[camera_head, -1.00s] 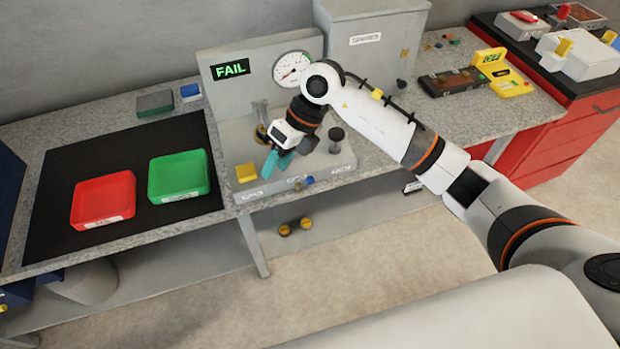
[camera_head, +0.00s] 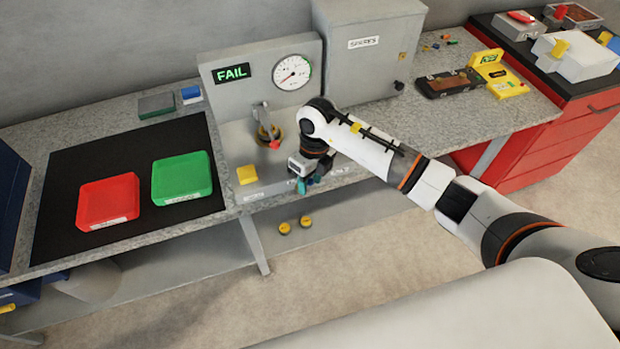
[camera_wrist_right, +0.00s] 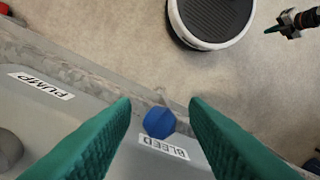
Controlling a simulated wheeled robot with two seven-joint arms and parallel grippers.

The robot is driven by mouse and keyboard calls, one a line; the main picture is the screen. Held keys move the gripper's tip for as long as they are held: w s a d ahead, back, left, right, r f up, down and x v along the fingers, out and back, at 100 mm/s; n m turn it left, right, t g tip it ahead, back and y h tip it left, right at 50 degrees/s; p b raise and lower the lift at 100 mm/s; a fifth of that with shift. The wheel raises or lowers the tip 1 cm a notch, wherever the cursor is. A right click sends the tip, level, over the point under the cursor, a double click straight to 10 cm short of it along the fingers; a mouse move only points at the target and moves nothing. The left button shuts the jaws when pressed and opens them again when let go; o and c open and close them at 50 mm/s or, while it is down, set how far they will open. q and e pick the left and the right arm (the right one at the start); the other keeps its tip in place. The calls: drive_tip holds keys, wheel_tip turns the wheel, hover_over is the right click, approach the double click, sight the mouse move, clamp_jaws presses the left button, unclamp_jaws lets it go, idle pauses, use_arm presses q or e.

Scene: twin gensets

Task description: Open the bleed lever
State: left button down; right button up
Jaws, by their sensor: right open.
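The bleed lever shows as a blue knob (camera_wrist_right: 159,122) beside the BLEED label (camera_wrist_right: 163,146) at the bench fixture's front edge in the right wrist view. My right gripper (camera_wrist_right: 158,104) is open, with its teal fingers on either side of the knob in that view. I cannot tell whether they touch it. In the head view my right gripper (camera_head: 302,185) is over the fixture's front right, and hides the knob. What looks like my left gripper (camera_wrist_right: 276,27) is small at the wrist view's top right; its jaws are unclear.
The fixture carries a FAIL display (camera_head: 231,72), a pressure gauge (camera_head: 292,72), a red-tipped clamp (camera_head: 266,128) and a yellow block (camera_head: 247,174). Red (camera_head: 108,201) and green (camera_head: 182,178) trays lie left. A grey cabinet (camera_head: 370,60) stands behind my arm.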

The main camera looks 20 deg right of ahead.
drive_tip(key=shift+f, duration=0.55)
clamp_jaws()
drive_tip(key=shift+a+r+h, duration=0.15)
drive_tip(key=shift+a+h, duration=0.15)
drive_tip(key=shift+h, duration=0.4)
drive_tip(key=shift+a+r+h, duration=0.1)
drive_tip(key=shift+a+h, duration=0.15)
drive_tip(key=shift+h, duration=0.45)
unclamp_jaws()
